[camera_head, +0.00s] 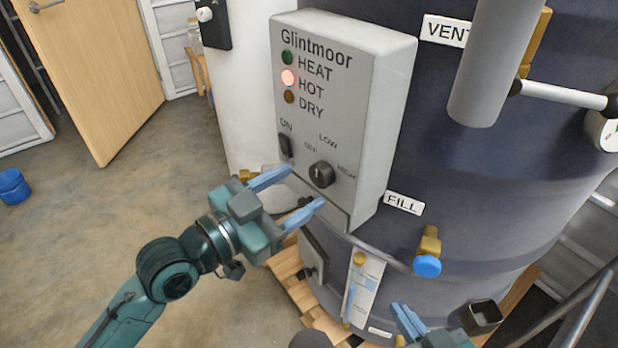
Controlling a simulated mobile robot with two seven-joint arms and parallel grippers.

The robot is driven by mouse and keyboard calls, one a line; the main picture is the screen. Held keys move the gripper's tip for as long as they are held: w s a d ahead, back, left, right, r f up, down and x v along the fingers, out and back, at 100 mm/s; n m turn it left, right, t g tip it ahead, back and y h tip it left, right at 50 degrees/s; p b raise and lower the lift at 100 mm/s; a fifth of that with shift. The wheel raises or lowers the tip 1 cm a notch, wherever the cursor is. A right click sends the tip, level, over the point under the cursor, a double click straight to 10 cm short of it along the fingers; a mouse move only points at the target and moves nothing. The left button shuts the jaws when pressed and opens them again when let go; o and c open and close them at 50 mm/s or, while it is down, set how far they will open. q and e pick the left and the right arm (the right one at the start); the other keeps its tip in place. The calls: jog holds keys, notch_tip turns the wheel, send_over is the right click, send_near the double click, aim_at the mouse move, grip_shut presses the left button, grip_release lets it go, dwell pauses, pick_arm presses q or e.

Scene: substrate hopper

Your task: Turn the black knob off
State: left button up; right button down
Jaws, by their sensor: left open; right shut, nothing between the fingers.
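The black knob (322,174) sits low on the front of the grey control box (352,60) marked Glintmoor. Labels OFF, LOW and one at its right, too small to read surely, surround it; I cannot tell its exact setting. My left gripper (306,188) is open, its two blue fingers pointing right, just below and left of the knob. The fingers look apart from the knob, with nothing between them. My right gripper (403,312) is shut and empty at the bottom, in front of the tank's lower part.
A black ON switch (286,145) sits left of the knob. The box is fixed to a dark tank (470,190). A blue-handled valve (428,265) juts out under the FILL label. Open floor (120,200) lies at left.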

aim_at(317, 177)
pick_arm(q)
jog(key=shift+x, duration=1.9)
jog(key=shift+c, duration=0.6)
jog(key=c, duration=0.9)
jog(key=shift+o, duration=0.2)
